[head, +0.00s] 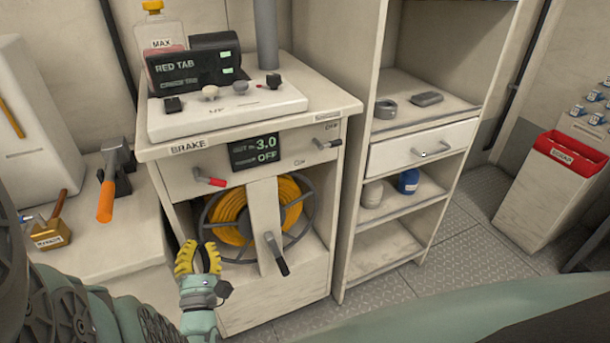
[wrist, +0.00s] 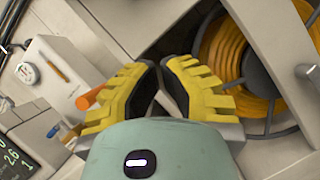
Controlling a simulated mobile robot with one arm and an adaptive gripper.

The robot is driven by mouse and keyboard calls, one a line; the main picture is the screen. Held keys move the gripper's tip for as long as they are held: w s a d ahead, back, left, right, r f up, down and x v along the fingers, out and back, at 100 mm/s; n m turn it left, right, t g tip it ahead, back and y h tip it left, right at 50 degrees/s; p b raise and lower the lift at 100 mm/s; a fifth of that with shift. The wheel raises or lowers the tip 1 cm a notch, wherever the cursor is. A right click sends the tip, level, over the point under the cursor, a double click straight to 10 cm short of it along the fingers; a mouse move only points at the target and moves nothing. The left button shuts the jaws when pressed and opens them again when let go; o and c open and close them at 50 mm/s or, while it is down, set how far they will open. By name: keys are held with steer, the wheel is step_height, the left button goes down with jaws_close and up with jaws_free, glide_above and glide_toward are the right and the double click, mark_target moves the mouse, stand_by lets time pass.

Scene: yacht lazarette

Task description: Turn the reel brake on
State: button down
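The brake lever (head: 211,181), with a red grip, sticks out from the cabinet front under the word BRAKE in the head view. A small display (head: 254,150) beside it reads 3.0 and OFF. The reel (head: 230,215) with its yellow-orange hose sits in the opening below; it also shows in the wrist view (wrist: 228,55). My gripper (head: 199,246) is below the lever and in front of the reel's left side, apart from the lever. Its yellow fingers are parted and nothing shows between them. I cannot make out the brake lever in the wrist view.
A dark-gripped crank (head: 277,254) juts out before the reel. Another lever (head: 328,144) is at the panel's right. An orange-handled tool (head: 106,200) and a brass box (head: 50,235) lie on the left bench. Shelves (head: 405,205) stand to the right.

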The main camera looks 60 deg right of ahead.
mark_target(206, 185)
steer(key=x, duration=0.9)
steer(key=shift+d, duration=0.2)
steer(key=shift+s+d+r+p, duration=0.2)
steer(key=shift+r+p, duration=0.15)
steer(key=shift+r, duration=0.15)
steer(key=shift+s+d+r+p, duration=0.2)
steer(key=shift+r+p, duration=0.1)
steer(key=shift+r, duration=0.25)
steer(key=shift+s+d+r, duration=0.1)
steer(key=shift+s, duration=0.1)
steer(key=shift+s+d+r+p, duration=0.25)
steer(key=shift+s+r+p, duration=0.05)
steer(key=shift+r+p, duration=0.3)
